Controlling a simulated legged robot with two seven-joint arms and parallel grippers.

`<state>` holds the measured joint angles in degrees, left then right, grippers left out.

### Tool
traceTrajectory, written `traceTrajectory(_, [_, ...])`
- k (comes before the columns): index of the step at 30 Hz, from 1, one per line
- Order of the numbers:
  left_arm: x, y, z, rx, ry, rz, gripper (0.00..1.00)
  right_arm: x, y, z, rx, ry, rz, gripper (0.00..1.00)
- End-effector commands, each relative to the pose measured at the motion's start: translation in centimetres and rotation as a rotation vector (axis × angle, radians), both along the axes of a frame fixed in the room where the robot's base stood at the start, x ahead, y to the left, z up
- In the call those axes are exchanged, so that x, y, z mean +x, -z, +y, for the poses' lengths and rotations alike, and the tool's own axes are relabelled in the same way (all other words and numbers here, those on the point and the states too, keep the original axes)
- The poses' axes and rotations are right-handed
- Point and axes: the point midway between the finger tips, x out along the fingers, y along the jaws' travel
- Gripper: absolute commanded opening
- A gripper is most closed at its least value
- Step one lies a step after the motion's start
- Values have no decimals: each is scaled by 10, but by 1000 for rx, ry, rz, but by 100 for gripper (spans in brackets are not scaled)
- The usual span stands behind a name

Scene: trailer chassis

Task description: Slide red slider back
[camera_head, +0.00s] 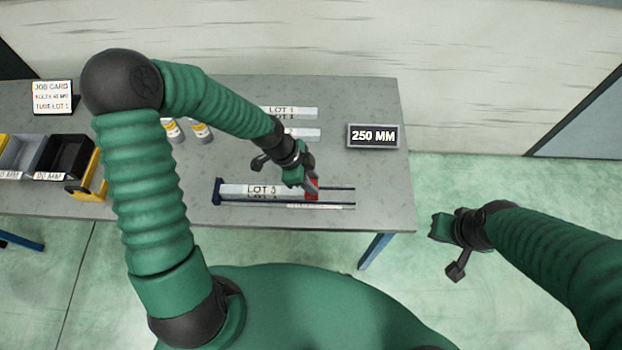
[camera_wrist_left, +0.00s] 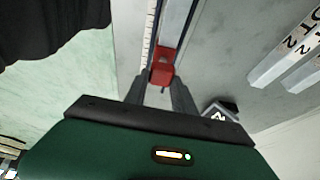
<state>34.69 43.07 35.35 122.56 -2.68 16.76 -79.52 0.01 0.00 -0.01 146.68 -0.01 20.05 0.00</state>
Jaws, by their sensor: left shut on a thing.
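The red slider (camera_head: 312,189) sits on a rail fixture (camera_head: 335,189) on the grey table, near the right part of the rails. A bar labelled LOT 3 (camera_head: 240,189) lies in the fixture, left of the slider. My left gripper (camera_head: 306,184) is shut on the red slider, which also shows between the fingers in the left wrist view (camera_wrist_left: 162,70). The fingers partly hide the slider in the head view. My right gripper (camera_head: 437,228) hangs in the air off the table's right end, apart from everything; its jaw gap is not clear.
A display reading 250 MM (camera_head: 373,136) stands at the back right of the table. Labelled bars (camera_head: 290,112) lie behind the fixture. Bins (camera_head: 66,155), bottles (camera_head: 201,130) and a job card (camera_head: 53,97) are at the left. The table's front right corner is clear.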

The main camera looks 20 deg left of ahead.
Motion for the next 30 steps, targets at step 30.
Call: traceTrajectory(30, [-1,2,8,6,-7,4,0,0,0,0,0,0,0,0])
